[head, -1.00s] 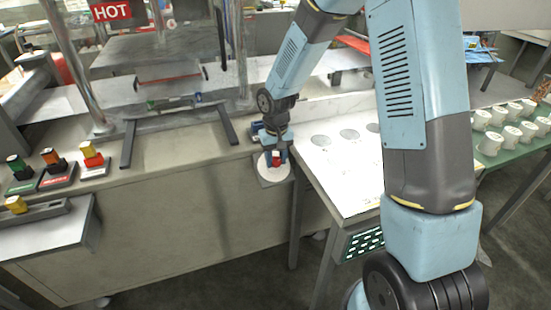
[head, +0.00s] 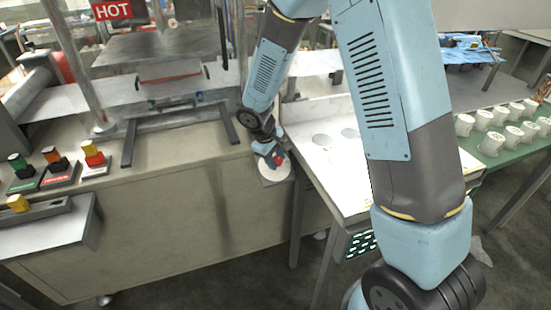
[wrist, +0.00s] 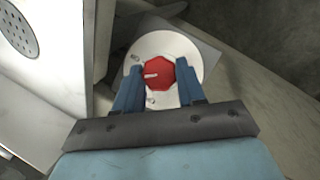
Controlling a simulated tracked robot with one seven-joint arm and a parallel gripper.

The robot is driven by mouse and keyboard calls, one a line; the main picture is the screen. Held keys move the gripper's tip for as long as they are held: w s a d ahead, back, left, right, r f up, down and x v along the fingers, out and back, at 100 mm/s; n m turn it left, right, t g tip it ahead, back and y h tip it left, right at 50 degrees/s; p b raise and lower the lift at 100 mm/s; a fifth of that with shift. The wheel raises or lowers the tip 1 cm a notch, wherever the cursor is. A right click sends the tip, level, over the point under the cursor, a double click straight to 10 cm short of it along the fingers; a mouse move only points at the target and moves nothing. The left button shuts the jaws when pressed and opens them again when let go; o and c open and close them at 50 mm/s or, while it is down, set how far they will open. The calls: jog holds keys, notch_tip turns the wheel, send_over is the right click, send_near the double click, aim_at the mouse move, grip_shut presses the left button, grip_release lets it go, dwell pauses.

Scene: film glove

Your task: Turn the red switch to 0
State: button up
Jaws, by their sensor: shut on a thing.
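The red switch (wrist: 160,73) is a red knob with a white pointer mark on a round white plate (wrist: 190,46). In the wrist view the mark points left. In the head view the knob (head: 279,160) shows on its plate (head: 272,173) at the front of the machine counter, beside the white table. My gripper (wrist: 158,75) is shut on the red switch, with one blue finger at each side of it. In the head view my gripper (head: 273,155) comes in tilted from the upper left and covers part of the knob. Markings on the plate are too small to read.
The white table (head: 345,190) stands close on the right of the switch. Several coloured buttons (head: 55,160) sit on the counter at the left. A press with a HOT sign (head: 112,10) stands behind. Several white cups (head: 495,143) stand on a green table at the right.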

jog(key=n, duration=0.1)
jog(key=n+t+h, duration=0.1)
jog(key=n, duration=0.1)
jog(key=n+t, duration=0.1)
jog(key=n, duration=0.1)
jog(key=shift+s+a+f, duration=0.1)
jog(key=shift+s+f, duration=0.05)
jog(key=shift+s, duration=0.1)
jog(key=n+t, duration=0.1)
jog(key=n, duration=0.1)
jog(key=n+t, duration=0.1)
jog(key=n, duration=0.1)
jog(key=shift+s+f+n+t+h, duration=0.1)
jog(key=shift+s+n+t+h, duration=0.05)
jog(key=shift+n+t+h, duration=0.2)
jog(key=shift+n, duration=0.25)
jog(key=o, duration=1.1)
jog(key=shift+c, duration=0.2)
jog(key=v, duration=1.3)
jog(key=shift+s+r, duration=0.25)
jog(key=shift+s, duration=0.1)
